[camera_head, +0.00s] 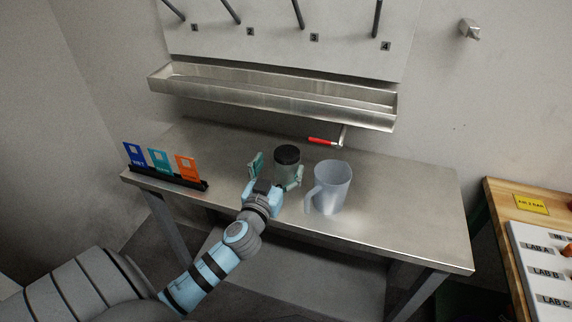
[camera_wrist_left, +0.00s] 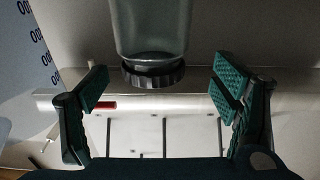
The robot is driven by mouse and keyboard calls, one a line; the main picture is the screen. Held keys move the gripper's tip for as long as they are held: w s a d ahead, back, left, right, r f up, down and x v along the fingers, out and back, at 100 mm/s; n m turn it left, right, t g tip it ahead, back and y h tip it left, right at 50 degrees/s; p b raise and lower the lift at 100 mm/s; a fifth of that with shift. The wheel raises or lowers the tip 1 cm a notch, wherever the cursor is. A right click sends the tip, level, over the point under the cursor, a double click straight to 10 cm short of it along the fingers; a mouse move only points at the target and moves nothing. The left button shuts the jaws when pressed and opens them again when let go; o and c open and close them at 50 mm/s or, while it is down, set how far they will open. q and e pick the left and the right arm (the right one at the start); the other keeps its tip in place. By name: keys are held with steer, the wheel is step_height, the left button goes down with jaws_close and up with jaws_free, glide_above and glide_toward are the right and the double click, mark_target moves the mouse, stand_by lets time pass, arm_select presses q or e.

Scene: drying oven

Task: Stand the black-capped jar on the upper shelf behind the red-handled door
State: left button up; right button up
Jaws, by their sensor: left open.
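The black-capped jar (camera_head: 287,171) stands upright on the metal table, a greenish clear body under a dark cap. My left gripper (camera_head: 277,172) is open, with one finger on each side of the jar. In the left wrist view the jar (camera_wrist_left: 150,32) shows cap-down at the top, between the spread green fingers, with gaps on both sides. A red handle (camera_head: 322,141) on a metal rod shows behind the jar, below the wall trough. I cannot make out a door or an upper shelf. My right gripper is not in view.
A translucent mug (camera_head: 331,188) stands close to the right of the jar. A black rack (camera_head: 168,180) with coloured cards is at the table's left end. A metal trough (camera_head: 270,95) hangs above the back. The table's right part (camera_head: 410,205) is clear.

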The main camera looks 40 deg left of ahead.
mark_target(287, 152)
arm_select(q)
steer(key=w, duration=0.1)
steer(key=w+r, duration=0.1)
steer(key=w, duration=0.1)
steer(key=w+p, duration=0.1)
steer(key=shift+w+a+r, duration=0.15)
steer(key=shift+w+a, duration=0.05)
steer(key=shift+a, duration=0.1)
steer(key=shift+w+a, duration=0.15)
steer(key=shift+w, duration=0.1)
steer(key=shift+s, duration=0.1)
steer(key=c, duration=1.9)
